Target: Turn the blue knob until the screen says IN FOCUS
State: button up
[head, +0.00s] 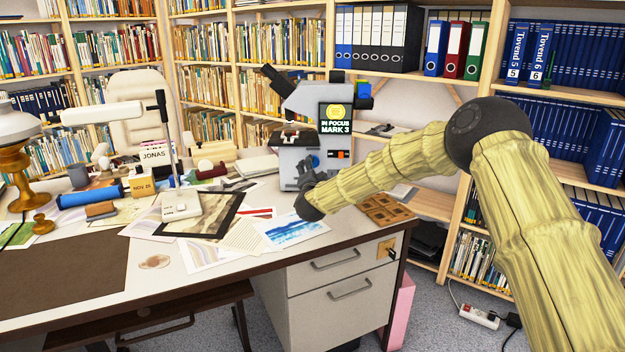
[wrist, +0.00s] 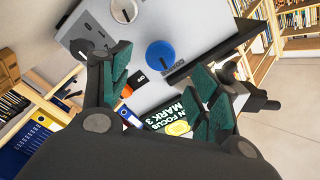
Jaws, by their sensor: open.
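The blue knob (wrist: 160,54) is on the grey front panel of the microscope-like instrument (head: 290,100). In the wrist view a dark pointer line shows on its face. The knob also shows partly in the head view (head: 315,161). The blue knob appears between and beyond the fingertips, with visible space on both sides.
A white knob (wrist: 124,10), a dark knob (wrist: 85,48) and an orange switch (wrist: 127,91) share the panel. The desk in front holds loose prints (head: 290,230), a framed print (head: 200,214) and a wooden tray (head: 386,210). Bookshelves stand behind.

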jog(key=shift+s, duration=2.9)
